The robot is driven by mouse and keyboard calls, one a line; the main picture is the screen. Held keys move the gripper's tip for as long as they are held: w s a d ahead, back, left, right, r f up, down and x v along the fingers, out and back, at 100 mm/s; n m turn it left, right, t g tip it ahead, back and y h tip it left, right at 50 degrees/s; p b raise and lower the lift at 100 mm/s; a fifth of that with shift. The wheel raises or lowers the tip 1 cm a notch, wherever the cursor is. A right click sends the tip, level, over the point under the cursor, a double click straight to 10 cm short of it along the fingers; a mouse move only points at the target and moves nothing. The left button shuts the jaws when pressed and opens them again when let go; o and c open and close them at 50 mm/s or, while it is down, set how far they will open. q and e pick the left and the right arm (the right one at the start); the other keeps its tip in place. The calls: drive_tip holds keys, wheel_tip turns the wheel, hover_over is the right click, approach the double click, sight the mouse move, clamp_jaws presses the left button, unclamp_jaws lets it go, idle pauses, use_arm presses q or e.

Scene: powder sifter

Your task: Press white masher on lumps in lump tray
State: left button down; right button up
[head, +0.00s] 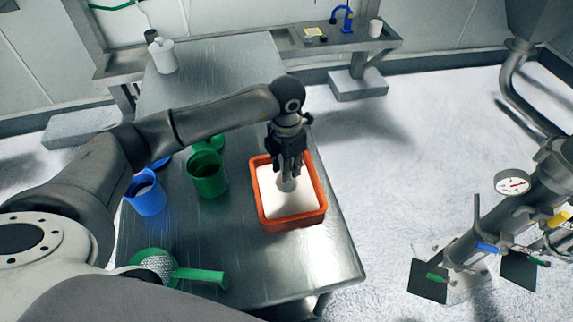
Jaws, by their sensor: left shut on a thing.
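The lump tray (318,211) is an orange, box-shaped tray on the metal table, with white material inside. My left gripper (288,168) reaches over the tray from above, fingers pointing down. It is shut on the white masher (288,184), whose pale lower part shows below the fingers, down at the white material. I cannot tell whether the masher touches the material, and single lumps are too small to make out. My right gripper is not in view.
A green container (207,182), a blue container (147,197) and a green-handled sieve (200,276) stand left of the tray. A white lidded jar (163,56) is at the table's far end. The table (330,262) is bare at the front right. Pipework with a gauge (512,183) stands at right.

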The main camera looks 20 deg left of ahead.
use_arm(q)
drive_tip(key=shift+f+b, duration=0.6)
drive_tip(key=shift+b, duration=0.1)
idle(0.6)
drive_tip(key=shift+r, duration=0.1)
idle(0.4)
drive_tip(key=shift+r+p, duration=2.05)
drive_tip(key=shift+r, duration=1.65)
drive_tip(key=shift+s, duration=0.1)
